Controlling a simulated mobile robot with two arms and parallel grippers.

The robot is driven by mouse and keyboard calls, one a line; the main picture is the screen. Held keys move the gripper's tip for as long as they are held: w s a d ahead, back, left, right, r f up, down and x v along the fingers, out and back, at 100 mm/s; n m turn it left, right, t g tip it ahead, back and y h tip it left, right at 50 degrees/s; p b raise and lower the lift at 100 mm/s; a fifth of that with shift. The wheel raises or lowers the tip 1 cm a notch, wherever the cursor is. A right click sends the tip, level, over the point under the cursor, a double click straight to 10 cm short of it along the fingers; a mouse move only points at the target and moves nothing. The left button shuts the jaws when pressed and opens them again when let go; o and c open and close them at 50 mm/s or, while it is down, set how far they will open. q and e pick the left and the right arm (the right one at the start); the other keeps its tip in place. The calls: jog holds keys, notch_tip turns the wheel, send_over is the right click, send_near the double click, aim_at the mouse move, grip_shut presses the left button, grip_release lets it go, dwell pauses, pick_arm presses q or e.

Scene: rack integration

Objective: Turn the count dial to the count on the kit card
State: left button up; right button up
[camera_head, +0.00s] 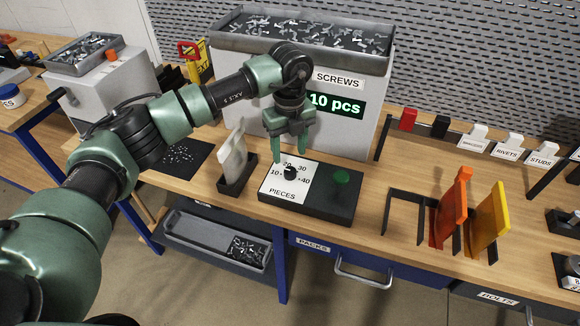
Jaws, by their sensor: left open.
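The count dial (290,173) is a small black knob on a white plate marked PIECES, with 10, 20, 30 and 40 around it. The plate is on the left part of a black control box (325,208), which has a green button (341,177) on its right. I cannot tell where the dial points. My left gripper (290,153) is open and points down just above and behind the dial, apparently apart from it. A white card-like piece (233,158) stands in a black holder left of the box; no writing is readable on it. My right gripper is out of view.
Behind the box stands a grey SCREWS dispenser (340,125) with a green display (336,104) reading 10 pcs. Orange (447,215) and yellow (490,220) upright pieces stand to the right. An open tray (185,232) is below the bench.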

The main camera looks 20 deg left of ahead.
aim_at(290, 170)
pick_arm(q)
notch_tip(290, 170, down, 6)
jog(key=shift+d+f+p, duration=0.1)
jog(key=shift+p, duration=0.9)
jog(key=shift+f, duration=0.4)
grip_shut()
